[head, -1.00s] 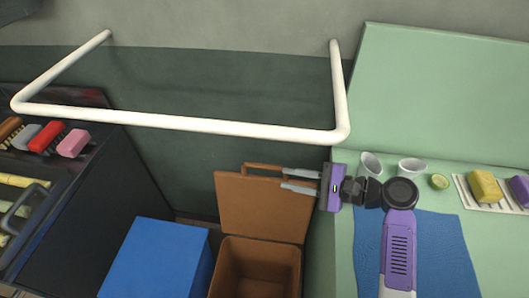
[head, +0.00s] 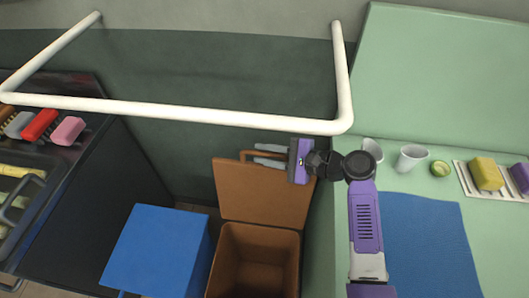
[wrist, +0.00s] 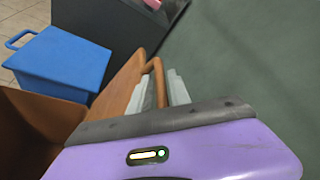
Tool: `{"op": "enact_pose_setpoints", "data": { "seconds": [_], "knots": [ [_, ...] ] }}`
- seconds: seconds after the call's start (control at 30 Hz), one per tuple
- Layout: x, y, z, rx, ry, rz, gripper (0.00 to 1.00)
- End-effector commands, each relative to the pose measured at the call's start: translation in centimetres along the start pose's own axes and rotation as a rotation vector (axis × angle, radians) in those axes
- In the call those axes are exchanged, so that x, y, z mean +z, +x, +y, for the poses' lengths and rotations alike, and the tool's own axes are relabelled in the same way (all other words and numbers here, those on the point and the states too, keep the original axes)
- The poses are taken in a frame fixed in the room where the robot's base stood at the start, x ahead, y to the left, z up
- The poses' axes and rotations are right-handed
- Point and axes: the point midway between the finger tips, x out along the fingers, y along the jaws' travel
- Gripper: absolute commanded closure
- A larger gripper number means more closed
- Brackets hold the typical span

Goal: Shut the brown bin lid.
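The brown bin (head: 229,262) stands open on the floor, with its brown lid (head: 245,195) raised upright at the back. The lid's handle (head: 247,154) is a loop along its top edge. My gripper (head: 256,154) reaches in from the right at the height of this handle. Its two grey fingers are apart. In the wrist view, part of the handle (wrist: 154,72) shows between the fingers of my gripper (wrist: 160,90), and the lid (wrist: 122,88) is left of them. Contact between the fingers and the handle cannot be told.
A blue box (head: 160,245) stands left of the bin. A white rail (head: 200,116) crosses above and in front of the back wall. The green counter (head: 350,220) is close on the right, with cups and a blue mat (head: 425,240). A dark unit (head: 110,180) is at the left.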

Motion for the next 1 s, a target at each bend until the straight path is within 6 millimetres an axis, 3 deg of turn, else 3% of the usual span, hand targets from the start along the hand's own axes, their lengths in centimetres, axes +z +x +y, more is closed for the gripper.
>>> {"op": "enact_pose_setpoints", "data": {
  "seconds": [0.23, 0.37, 1.0],
  "knots": [
    [0.0, 0.11, -0.02, 0.0, 0.0, 0.0, 0.77],
    [0.0, 0.09, -0.02, 0.0, 0.0, 0.0, 1.0],
    [-0.04, 0.05, 0.03, 0.0, 0.001, 0.001, 1.0]
  ]
}}
